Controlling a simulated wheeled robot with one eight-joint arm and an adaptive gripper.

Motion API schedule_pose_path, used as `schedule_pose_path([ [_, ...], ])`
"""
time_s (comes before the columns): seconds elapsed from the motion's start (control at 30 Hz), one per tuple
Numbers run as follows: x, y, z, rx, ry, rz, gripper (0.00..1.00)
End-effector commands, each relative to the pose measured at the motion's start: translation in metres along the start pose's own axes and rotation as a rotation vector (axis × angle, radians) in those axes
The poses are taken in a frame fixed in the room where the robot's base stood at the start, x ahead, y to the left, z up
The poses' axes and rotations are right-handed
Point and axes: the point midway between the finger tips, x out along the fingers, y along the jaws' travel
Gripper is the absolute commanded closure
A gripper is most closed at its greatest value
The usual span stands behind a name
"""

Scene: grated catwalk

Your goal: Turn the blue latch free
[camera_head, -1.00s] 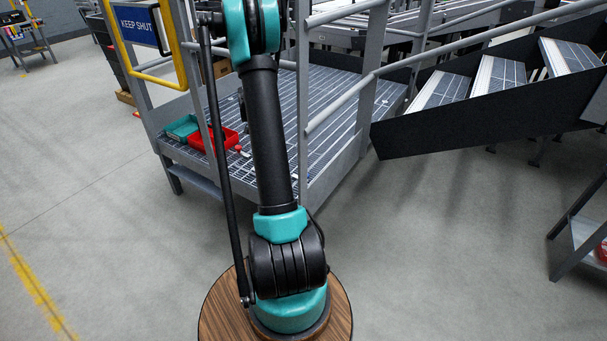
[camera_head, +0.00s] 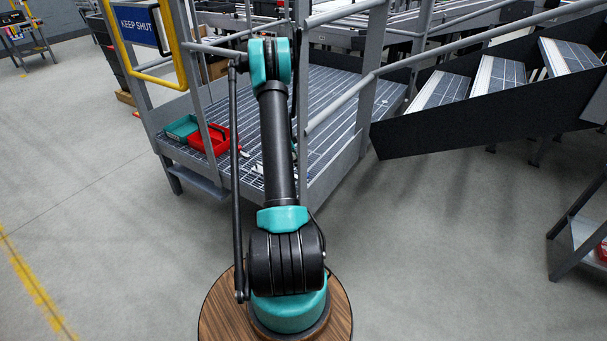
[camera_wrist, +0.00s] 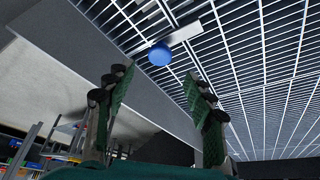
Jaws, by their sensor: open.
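The blue latch shows in the wrist view as a round blue knob (camera_wrist: 160,54) at the end of a short pale metal bar (camera_wrist: 183,36). It lies against the grating, just past my fingertips and near the middle line between them. My gripper (camera_wrist: 158,76) is open, with its two green, dark-padded fingers apart and nothing between them. The knob looks clear of both fingers; the exact gap in depth is hard to tell. In the head view my arm covers this area, and I cannot make out the latch there.
A red bin (camera_head: 209,140) and a teal bin (camera_head: 182,127) sit on the grated platform (camera_head: 334,88) left of my arm. Grey rails and posts (camera_head: 345,104) stand close to the right. A yellow-framed gate carries a KEEP SHUT sign (camera_head: 136,26). Open floor lies in front.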

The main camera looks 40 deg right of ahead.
Motion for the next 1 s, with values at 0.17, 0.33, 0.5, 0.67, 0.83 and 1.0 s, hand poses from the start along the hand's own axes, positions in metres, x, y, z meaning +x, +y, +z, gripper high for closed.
schedule_pose_path([
  [0.17,0.035,0.000,0.000,0.000,0.000,0.001,0.46],
  [0.33,0.059,0.000,0.000,0.000,0.000,0.001,0.46],
  [0.5,0.070,0.000,0.000,0.000,0.000,0.001,0.46],
  [0.67,0.073,0.000,0.000,-0.001,0.000,0.000,0.46],
  [0.83,0.073,0.000,0.000,-0.001,0.000,0.000,0.47],
  [1.0,0.072,0.000,0.000,-0.001,0.000,0.000,0.68],
])
